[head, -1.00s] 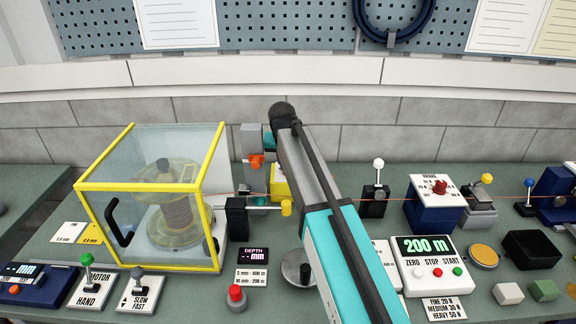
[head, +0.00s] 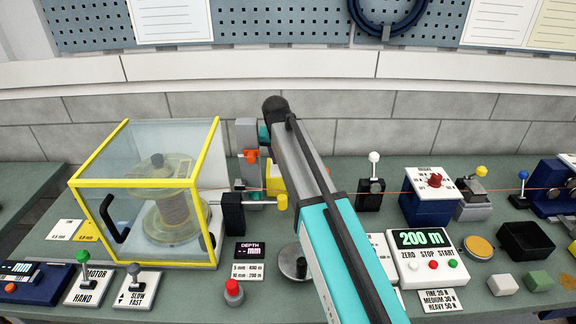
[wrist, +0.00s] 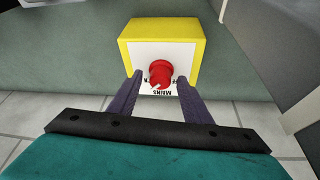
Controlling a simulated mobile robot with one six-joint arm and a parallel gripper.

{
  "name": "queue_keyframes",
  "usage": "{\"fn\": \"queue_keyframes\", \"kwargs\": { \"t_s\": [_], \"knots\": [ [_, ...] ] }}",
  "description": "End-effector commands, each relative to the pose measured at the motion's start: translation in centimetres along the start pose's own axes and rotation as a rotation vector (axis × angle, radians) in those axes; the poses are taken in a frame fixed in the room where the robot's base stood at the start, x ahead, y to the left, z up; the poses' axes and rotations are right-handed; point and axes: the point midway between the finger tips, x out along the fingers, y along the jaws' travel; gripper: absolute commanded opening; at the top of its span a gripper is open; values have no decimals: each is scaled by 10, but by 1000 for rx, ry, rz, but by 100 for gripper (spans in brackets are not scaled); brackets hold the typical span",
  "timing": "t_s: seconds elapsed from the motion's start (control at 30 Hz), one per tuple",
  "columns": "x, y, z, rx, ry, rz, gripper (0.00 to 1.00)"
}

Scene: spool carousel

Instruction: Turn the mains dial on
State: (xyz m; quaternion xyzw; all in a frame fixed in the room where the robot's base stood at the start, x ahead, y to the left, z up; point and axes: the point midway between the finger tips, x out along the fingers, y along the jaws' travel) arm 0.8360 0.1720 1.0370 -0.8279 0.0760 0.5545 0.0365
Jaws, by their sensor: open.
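The mains dial (wrist: 160,73) is a red round knob on the white face of a yellow box (wrist: 163,27). Upside-down "MAINS" lettering shows beside it in the wrist view. My gripper (wrist: 159,79) is open, its two dark fingers on either side of the red dial. I cannot tell whether they touch it. In the head view a part of a yellow box (head: 274,177) shows behind my arm; the dial and my fingertips are hidden there.
A clear yellow-framed guard (head: 75,185) encloses a spool on the left. A thin wire runs across behind my arm.

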Motion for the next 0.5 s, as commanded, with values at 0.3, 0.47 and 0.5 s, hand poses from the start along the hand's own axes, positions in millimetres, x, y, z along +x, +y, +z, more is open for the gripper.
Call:
{"fn": "queue_keyframes", "kwargs": {
  "t_s": [0.3,0.47,0.5],
  "knots": [
    [0,0,0,-54,0,-23,44],
    [0,1,0,-118,1,-50,44],
    [0,2,0,-136,2,-57,44]
  ]
}}
